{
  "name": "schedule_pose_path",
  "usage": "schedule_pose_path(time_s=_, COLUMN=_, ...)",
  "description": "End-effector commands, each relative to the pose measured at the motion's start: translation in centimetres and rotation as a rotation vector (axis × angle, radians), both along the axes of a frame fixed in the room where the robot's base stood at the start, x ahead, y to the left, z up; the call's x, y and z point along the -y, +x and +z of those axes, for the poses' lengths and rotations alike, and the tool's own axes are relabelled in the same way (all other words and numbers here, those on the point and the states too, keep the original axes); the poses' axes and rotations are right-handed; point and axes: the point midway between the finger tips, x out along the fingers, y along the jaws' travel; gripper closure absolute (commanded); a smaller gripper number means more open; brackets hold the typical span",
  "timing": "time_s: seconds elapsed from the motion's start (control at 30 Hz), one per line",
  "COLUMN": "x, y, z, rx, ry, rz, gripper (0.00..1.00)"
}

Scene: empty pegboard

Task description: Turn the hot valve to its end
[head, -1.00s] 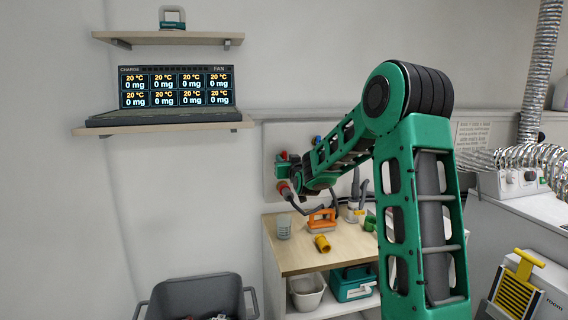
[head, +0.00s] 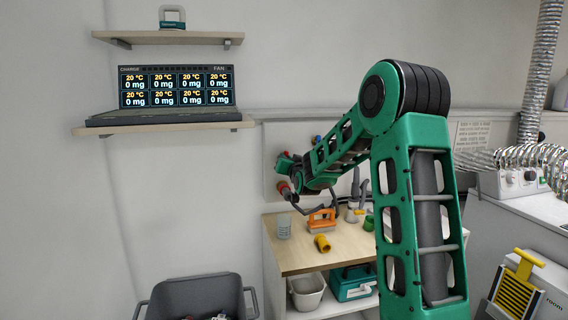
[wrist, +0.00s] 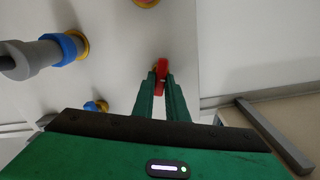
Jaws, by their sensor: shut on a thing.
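The hot valve's red handle (wrist: 161,76) is between my fingertips in the wrist view, in front of a brass ring on the pale board (wrist: 120,60). My gripper (wrist: 158,82) is shut on this handle. In the head view my gripper (head: 284,163) is at the board (head: 270,140), tilted, and it hides most of the handle. A blue valve (wrist: 96,106) is on the board to the left in the wrist view, apart from my fingers.
A grey pipe (wrist: 25,60) with a blue collar sticks out from the board on the left. Below the board in the head view, a wooden bench (head: 300,262) holds an orange-handled tool (head: 321,221), a yellow piece (head: 322,243) and a clear cup (head: 284,227).

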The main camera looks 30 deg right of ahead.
Motion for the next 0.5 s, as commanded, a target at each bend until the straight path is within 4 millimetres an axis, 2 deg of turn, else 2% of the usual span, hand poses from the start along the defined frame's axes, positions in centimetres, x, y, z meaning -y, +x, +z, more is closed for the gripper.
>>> schedule_pose_path(time_s=0.5, x=0.26, y=-0.1, z=-0.26, rx=0.134, ry=0.47, rz=-0.002, gripper=1.0)
